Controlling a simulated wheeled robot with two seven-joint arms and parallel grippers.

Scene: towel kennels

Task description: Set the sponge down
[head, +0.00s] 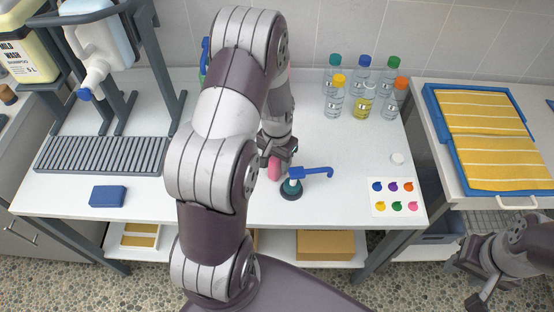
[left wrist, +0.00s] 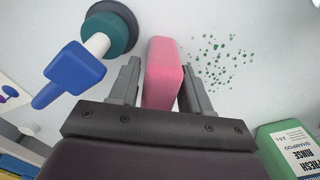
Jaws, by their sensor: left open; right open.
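A pink sponge (head: 274,170) stands on edge at the white table, partly hidden behind my left arm and gripper in the head view. In the left wrist view the pink sponge (left wrist: 163,72) is between the two fingers, with a narrow gap on either side. My left gripper (head: 281,155) is open around it, pointing down; its fingers also show in the left wrist view (left wrist: 161,82). Whether the sponge's underside touches the table is hard to tell. My right gripper (head: 477,286) is open and empty at the lower right, away from the table.
A blue-handled pump with a dark green base (head: 291,190) stands close beside the sponge. Green specks (left wrist: 215,60) lie on its other side. Several bottles (head: 362,85) stand at the back. A blue block (head: 108,196) lies front left. A colour-dot card (head: 393,198) lies right.

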